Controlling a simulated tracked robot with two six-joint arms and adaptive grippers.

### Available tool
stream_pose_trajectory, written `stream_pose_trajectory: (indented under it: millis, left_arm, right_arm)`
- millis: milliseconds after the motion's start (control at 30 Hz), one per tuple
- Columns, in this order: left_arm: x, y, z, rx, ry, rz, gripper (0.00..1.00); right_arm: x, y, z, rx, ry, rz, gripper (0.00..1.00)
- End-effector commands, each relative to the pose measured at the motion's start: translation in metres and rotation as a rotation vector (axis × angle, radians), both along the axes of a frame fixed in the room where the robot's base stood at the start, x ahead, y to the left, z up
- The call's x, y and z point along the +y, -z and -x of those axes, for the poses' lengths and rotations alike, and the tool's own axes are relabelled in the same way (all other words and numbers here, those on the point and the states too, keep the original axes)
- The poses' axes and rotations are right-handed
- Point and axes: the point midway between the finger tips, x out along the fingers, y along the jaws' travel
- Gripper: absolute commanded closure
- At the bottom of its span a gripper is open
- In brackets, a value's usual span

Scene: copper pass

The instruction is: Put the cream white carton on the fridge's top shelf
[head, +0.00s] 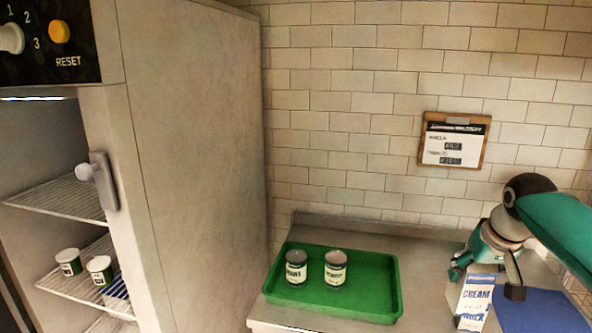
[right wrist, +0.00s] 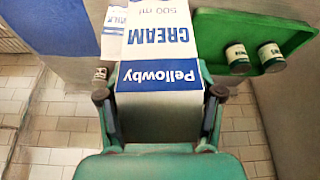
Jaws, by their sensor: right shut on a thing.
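The cream white carton (head: 477,294), with blue "CREAM" lettering, is at the lower right of the head view. My right gripper (head: 485,281) is shut on it, one finger on each side. In the right wrist view the carton (right wrist: 158,45) stands between the fingers, its blue "Pellowby" band nearest the gripper. The fridge (head: 190,150) is open at the left. Its top wire shelf (head: 62,196) looks empty in the part that shows. My left gripper is not in view.
A green tray (head: 350,307) with two tins (head: 335,268) lies on the steel counter between fridge and carton. A blue mat (head: 545,310) and a carton marked "MILK" (right wrist: 115,38) are close by the cream carton.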

Motion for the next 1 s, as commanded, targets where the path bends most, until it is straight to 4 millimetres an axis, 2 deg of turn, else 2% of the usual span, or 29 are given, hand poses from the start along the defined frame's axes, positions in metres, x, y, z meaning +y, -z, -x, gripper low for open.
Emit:
stream_pose_trajectory:
  millis: [167, 367, 467, 667, 800, 900, 1000]
  left_arm:
    - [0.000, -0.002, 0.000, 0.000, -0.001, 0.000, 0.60]
    - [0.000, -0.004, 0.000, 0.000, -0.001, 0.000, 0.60]
    - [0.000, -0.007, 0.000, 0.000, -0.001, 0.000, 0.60]
    - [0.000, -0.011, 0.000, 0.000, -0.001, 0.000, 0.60]
    - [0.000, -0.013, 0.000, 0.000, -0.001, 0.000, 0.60]
    - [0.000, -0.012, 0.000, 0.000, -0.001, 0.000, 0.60]
    - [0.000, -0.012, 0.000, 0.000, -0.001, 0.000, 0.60]
  right_arm:
    - [0.016, 0.013, 0.002, 0.000, -0.039, -0.001, 0.96]
    - [0.035, 0.044, 0.006, 0.002, -0.094, 0.000, 0.97]
    - [0.047, 0.070, 0.011, 0.006, -0.123, 0.000, 0.97]
    - [0.085, 0.147, 0.029, 0.010, -0.183, -0.002, 0.97]
    - [0.117, 0.199, 0.051, 0.009, -0.221, -0.002, 0.97]
    - [0.132, 0.219, 0.059, 0.002, -0.221, -0.001, 0.97]
    - [0.143, 0.227, 0.062, -0.001, -0.207, -0.001, 0.97]
